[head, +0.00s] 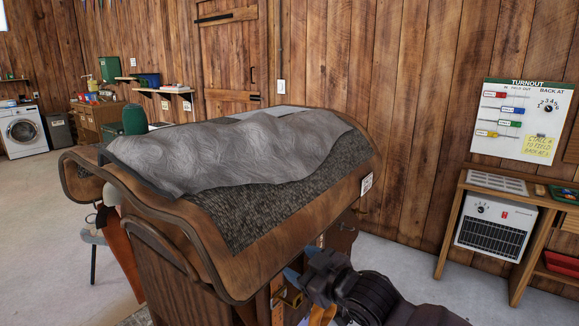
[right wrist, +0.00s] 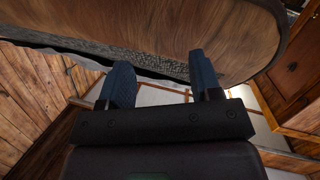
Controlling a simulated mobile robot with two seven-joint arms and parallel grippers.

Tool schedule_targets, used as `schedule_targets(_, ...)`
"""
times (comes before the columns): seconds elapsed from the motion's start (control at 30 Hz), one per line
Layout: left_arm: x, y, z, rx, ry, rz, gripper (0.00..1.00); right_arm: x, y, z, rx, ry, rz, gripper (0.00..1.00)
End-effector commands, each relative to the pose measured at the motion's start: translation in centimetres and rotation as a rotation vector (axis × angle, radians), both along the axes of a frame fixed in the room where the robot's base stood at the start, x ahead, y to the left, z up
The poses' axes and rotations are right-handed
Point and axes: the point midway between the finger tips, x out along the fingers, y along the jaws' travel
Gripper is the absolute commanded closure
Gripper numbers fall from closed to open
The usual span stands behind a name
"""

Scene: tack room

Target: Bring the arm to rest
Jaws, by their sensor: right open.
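My right gripper (head: 301,266) is at the bottom middle of the head view, beside and below the near right edge of the wooden bench top (head: 215,262). In the right wrist view its two blue fingers (right wrist: 158,66) stand apart with nothing between them. The underside or edge of a curved wooden top (right wrist: 235,55) shows close beyond the fingers. I cannot tell whether the fingers touch it. My left gripper is not in view.
A grey quilted cloth (head: 225,152) lies on a dark textured mat (head: 262,205) on the bench. A heater (head: 493,228) stands in a wooden shelf unit at right, under a turnout board (head: 522,120). Open floor (head: 395,265) lies between bench and shelf.

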Motion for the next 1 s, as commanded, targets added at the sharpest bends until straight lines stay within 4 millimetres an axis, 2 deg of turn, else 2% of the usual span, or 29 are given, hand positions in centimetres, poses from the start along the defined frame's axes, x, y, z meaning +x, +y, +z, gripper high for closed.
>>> schedule_targets(0.37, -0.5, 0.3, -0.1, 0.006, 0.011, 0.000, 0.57, -5.3, -7.3, -6.0, 0.117, -0.001, -0.223, 0.42)
schedule_targets(0.57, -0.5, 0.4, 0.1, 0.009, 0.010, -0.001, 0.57, -9.1, -12.0, -10.1, 0.131, 0.044, -0.364, 0.42)
schedule_targets(0.77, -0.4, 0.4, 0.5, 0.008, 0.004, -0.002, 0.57, -14.1, -16.7, -14.8, 0.123, 0.127, -0.509, 0.42)
schedule_targets(1.0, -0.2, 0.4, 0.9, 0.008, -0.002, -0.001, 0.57, -22.2, -21.6, -20.6, 0.103, 0.284, -0.674, 0.42)
